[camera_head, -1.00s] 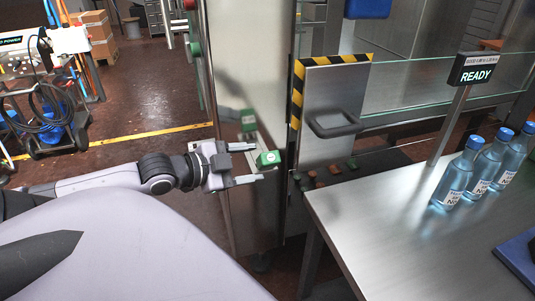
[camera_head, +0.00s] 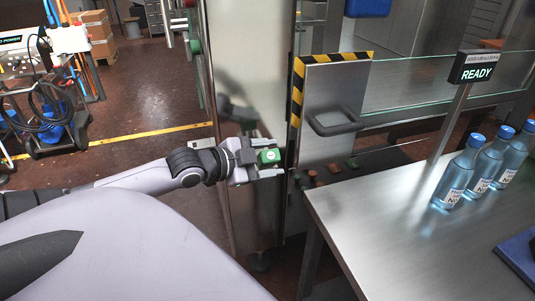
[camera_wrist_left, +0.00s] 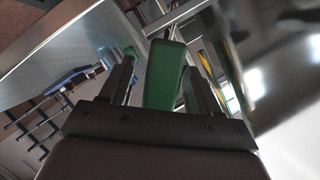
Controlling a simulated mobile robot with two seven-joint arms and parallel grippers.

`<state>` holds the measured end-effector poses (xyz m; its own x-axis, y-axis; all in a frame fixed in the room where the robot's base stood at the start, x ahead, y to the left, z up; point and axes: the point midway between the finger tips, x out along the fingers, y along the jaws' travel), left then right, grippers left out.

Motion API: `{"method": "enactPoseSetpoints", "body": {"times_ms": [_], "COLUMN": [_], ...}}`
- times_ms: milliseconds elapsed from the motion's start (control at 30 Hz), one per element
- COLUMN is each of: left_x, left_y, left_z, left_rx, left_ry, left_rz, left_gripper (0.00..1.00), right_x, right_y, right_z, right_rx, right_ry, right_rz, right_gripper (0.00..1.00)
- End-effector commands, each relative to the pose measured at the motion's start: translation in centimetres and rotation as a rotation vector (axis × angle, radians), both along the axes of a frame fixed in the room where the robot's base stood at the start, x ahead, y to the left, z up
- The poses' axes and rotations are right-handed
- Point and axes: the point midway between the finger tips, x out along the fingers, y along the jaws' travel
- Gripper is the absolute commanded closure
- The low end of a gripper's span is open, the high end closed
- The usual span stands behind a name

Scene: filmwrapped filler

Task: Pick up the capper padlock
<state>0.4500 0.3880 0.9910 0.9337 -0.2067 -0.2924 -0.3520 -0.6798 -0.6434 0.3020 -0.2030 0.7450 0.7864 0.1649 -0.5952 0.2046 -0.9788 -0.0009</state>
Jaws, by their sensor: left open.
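The capper padlock is a green block with a white mark on its face (camera_head: 268,156). It hangs at the steel cabinet's edge, left of the table. In the left wrist view the green padlock body (camera_wrist_left: 164,75) stands between the two dark fingers. My left gripper (camera_head: 271,159) is open, with one finger on each side of the padlock. A gap shows beside the padlock in the wrist view, so I see no firm grip. My right gripper is not in view.
A steel table (camera_head: 400,220) stands at the right, with blue bottles (camera_head: 461,173) and a READY sign (camera_head: 476,74) on it. A steel panel with a handle (camera_head: 335,122) and striped edge stands right of the padlock. The steel cabinet (camera_head: 245,60) is close behind the gripper.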

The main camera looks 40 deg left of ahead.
Motion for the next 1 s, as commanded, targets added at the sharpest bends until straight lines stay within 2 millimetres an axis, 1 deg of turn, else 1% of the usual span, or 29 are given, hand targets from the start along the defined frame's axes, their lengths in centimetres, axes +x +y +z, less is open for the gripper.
{"method": "enactPoseSetpoints", "body": {"times_ms": [267, 367, 400, 467, 667, 767, 867, 933, 1000], "left_x": [0.1, 0.1, 0.1, 0.1, 0.1, 0.1, 0.1, 0.2, 0.2], "left_y": [0.0, 0.0, 0.0, 0.0, 0.0, 0.0, 0.0, 0.0, 0.1], "left_z": [-0.1, -0.1, -0.1, -0.1, 0.0, 0.4, 1.8, 3.3, 4.4], "left_rx": [0.0, 0.0, 0.0, 0.0, 0.0, 0.001, 0.004, 0.005, 0.009], "left_ry": [0.001, 0.001, 0.001, 0.001, -0.001, -0.001, -0.003, -0.007, -0.011], "left_rz": [0.0, 0.0, 0.0, 0.0, -0.001, -0.001, 0.0, -0.002, -0.001], "left_gripper": [0.38, 0.68, 0.81, 0.99, 1.0, 1.0, 1.0, 1.0, 1.0], "right_x": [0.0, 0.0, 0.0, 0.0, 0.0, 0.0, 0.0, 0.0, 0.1], "right_y": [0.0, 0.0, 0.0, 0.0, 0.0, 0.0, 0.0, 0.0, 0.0], "right_z": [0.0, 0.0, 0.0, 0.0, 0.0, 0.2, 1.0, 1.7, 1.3], "right_rx": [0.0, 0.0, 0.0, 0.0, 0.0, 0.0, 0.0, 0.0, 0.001], "right_ry": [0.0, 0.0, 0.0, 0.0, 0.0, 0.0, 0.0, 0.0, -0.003], "right_rz": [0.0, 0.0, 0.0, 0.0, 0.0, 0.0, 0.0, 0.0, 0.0], "right_gripper": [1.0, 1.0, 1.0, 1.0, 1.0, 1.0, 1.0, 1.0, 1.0]}}
